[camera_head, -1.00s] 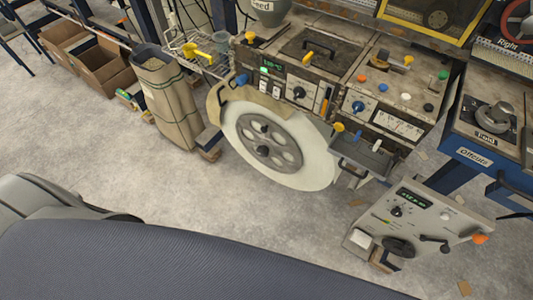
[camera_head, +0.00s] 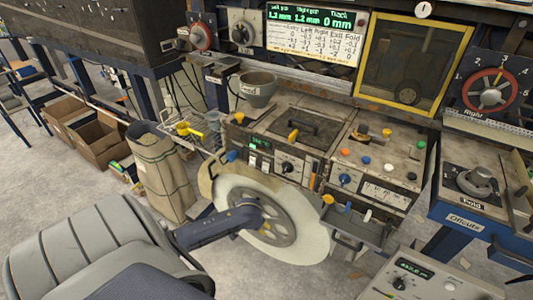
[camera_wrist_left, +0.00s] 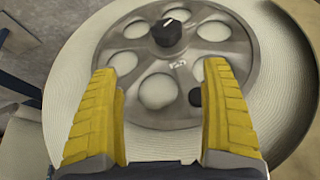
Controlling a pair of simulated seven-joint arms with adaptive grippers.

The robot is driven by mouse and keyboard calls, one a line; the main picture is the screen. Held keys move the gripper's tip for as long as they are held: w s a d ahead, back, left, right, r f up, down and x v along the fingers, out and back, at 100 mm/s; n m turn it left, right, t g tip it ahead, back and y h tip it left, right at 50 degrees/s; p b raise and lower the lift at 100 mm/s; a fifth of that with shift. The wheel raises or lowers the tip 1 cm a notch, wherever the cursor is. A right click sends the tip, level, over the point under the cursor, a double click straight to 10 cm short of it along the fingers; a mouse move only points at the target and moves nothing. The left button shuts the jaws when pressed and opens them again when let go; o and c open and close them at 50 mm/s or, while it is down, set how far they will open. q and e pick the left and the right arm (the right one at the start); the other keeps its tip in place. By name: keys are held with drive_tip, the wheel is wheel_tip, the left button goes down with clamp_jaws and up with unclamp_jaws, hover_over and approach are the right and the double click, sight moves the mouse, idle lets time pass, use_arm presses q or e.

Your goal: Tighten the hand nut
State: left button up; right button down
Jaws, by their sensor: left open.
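A black knob with a white mark (camera_wrist_left: 168,33), apparently the hand nut, stands out from the grey holed hub (camera_wrist_left: 235,55) of a large white tape reel (camera_head: 305,235). A smaller black knob (camera_wrist_left: 195,97) sits lower on the hub. My left gripper (camera_head: 265,205) is in front of the hub in the head view and hides part of it. In the left wrist view my yellow fingers (camera_wrist_left: 170,68) are spread apart with nothing between them. The marked knob lies beyond the fingertips, roughly centred between them. My right gripper is not in view.
The control panel (camera_head: 290,145) with knobs and a small tray (camera_head: 355,228) stand right of the reel. A sack (camera_head: 160,170) and cardboard boxes (camera_head: 98,138) are at left. A control box (camera_head: 425,280) is at the lower right. Grey floor is open below the reel.

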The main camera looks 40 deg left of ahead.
use_arm(q)
drive_tip(key=shift+n, duration=0.3)
drive_tip(key=x, duration=0.5)
drive_tip(key=s+a+x, duration=0.1)
drive_tip(key=x, duration=1.1)
drive_tip(key=shift+s+a+f, duration=0.25)
drive_tip(key=shift+a+f, duration=0.05)
drive_tip(key=shift+c, duration=0.2)
drive_tip(key=c, duration=1.1)
drive_tip(key=shift+c, duration=0.2)
